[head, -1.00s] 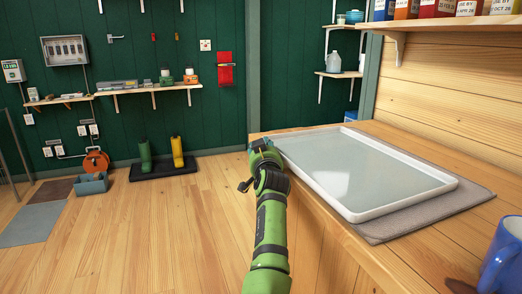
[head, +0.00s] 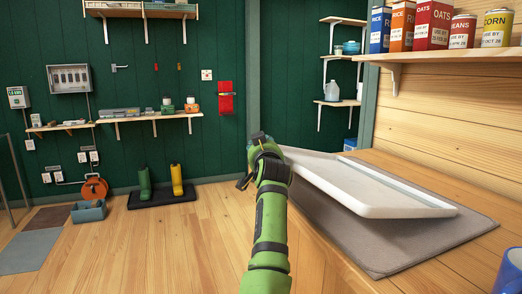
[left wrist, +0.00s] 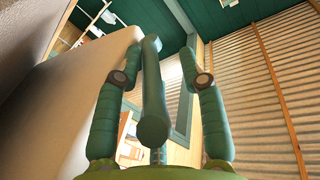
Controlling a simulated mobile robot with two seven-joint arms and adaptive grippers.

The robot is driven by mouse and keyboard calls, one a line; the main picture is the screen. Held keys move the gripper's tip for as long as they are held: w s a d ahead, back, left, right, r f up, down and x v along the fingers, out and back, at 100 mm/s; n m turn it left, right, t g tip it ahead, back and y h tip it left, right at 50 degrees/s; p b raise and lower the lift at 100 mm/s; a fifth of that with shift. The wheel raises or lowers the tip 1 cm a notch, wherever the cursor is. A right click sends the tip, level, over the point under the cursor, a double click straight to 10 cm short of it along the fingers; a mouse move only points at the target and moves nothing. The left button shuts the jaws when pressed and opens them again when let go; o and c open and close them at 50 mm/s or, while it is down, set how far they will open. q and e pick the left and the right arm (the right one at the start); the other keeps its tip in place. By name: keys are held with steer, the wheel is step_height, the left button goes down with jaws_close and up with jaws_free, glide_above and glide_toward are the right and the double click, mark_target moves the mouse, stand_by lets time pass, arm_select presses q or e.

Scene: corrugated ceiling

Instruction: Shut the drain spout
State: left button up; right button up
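A large white tray (head: 365,210) is on the right-hand counter in the head view. It is tilted, its left side raised off a grey mat and its right side low. A grey strip of what looks like liquid lies along its right side. My left gripper (head: 258,140) is at the tray's raised left edge; its fingertips are small and partly hidden there. In the left wrist view my left gripper (left wrist: 160,52) has its fingers apart. A dark green cylinder (left wrist: 152,100) stands between them; I cannot tell whether it is the drain spout. My right gripper is out of view.
The grey mat (head: 430,245) lies under the tray on the wooden counter. A blue mug (head: 510,272) stands at the bottom right. Food boxes and cans (head: 433,25) line a shelf above.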

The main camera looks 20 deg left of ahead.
arm_select(q)
steer(key=shift+b+v, duration=0.3)
steer(key=shift+v, duration=1.1)
steer(key=b+v, duration=0.1)
steer(key=v, duration=0.1)
steer(key=b+v, duration=0.1)
steer(key=v, duration=0.2)
steer(key=shift+s+a, duration=0.35)
steer(key=shift+s, duration=0.05)
